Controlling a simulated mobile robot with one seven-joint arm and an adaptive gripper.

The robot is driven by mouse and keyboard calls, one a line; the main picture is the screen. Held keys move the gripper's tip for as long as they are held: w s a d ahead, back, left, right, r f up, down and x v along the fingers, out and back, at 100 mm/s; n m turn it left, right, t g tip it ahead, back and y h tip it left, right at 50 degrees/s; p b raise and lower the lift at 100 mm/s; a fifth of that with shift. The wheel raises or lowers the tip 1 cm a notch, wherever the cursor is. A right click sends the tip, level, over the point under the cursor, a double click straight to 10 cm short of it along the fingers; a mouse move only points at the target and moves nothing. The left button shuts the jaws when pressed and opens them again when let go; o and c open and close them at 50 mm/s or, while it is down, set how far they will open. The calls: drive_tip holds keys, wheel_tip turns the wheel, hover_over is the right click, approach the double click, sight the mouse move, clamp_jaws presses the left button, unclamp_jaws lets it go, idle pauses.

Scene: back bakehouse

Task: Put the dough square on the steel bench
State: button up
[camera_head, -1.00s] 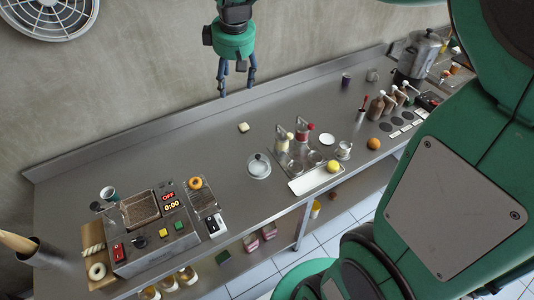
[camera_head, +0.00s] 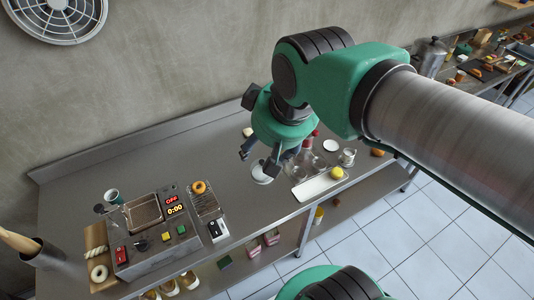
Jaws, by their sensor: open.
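A small pale block that looks like the dough square (camera_head: 248,132) lies on the steel bench (camera_head: 85,190), toward its back edge. My gripper (camera_head: 256,160) is open and appears empty, with its fingers pointing down over the middle of the bench. In the picture, the fingertips are just below the pale block. I cannot tell how high they are above the bench. My arm and gripper hide part of the bench behind them.
A white lidded dish (camera_head: 262,177) is close to the fingertips. A fryer-like unit (camera_head: 155,235) stands left, by a ring-topped rack (camera_head: 199,187). The left back bench is clear.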

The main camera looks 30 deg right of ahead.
drive_tip(key=s, duration=0.1)
drive_tip(key=s+f, duration=0.1)
drive_tip(key=s, duration=0.1)
drive_tip(key=shift+s+a+f+m, duration=0.2)
drive_tip(key=shift+s+f+m, duration=0.1)
drive_tip(key=shift+m, duration=0.1)
wheel_tip(320, 180, down, 11)
drive_tip(key=b, duration=1.1)
